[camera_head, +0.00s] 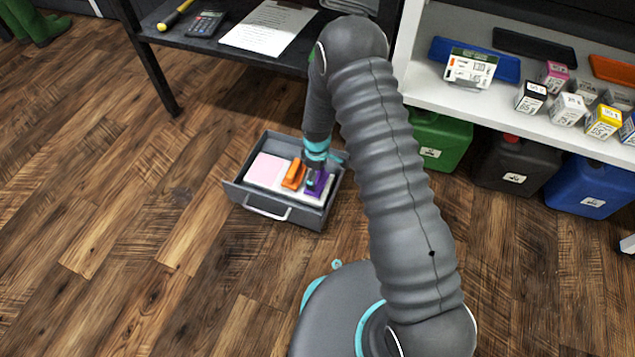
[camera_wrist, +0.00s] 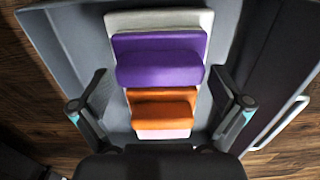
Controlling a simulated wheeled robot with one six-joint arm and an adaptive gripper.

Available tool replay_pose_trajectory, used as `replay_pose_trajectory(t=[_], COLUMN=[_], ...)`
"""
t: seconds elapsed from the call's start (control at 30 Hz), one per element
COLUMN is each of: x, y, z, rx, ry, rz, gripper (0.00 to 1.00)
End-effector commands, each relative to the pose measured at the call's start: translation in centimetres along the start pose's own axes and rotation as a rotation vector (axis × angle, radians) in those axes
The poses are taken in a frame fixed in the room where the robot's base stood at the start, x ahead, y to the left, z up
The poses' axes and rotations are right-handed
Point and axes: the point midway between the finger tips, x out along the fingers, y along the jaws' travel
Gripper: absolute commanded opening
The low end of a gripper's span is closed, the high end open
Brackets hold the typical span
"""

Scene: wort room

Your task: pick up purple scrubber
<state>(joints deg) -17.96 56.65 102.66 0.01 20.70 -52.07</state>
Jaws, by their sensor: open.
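The purple scrubber (camera_head: 322,183) lies in a grey open drawer (camera_head: 303,216) on the floor, partly hidden by my gripper in the head view. In the wrist view the purple scrubber (camera_wrist: 160,68) is a flat pad with a thicker raised grip, lying between an off-white piece and an orange scrubber (camera_wrist: 162,108). My gripper (camera_head: 316,172) is over the drawer at the purple scrubber. In the wrist view its fingers (camera_wrist: 160,82) are spread wide, one on each side of the purple and orange scrubbers, and hold nothing. Whether they touch anything is unclear.
A pink piece (camera_head: 266,168) lies left of the orange scrubber in the drawer. A dark table (camera_head: 222,50) stands behind, with a paper and calculator. Right of it is a white shelf (camera_head: 440,95) with small boxes, canisters below.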

Motion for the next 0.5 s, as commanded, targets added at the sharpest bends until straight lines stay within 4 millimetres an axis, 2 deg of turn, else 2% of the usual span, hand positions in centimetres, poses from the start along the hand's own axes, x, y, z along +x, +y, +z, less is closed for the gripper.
replay_pose_trajectory(t=[0.07,0.27,0.43,0.47,0.5], x=[0.63,0.66,0.65,0.65,0.63], y=[-0.03,-0.02,-0.02,-0.02,-0.01], z=[0.00,-0.01,-0.01,-0.01,-0.02], rx=[0.000,0.000,0.000,0.000,0.000], ry=[0.000,0.000,0.000,0.000,0.000], rz=[-0.001,0.000,0.000,0.000,0.000], gripper=[1.00,1.00,0.60,0.54,0.54])
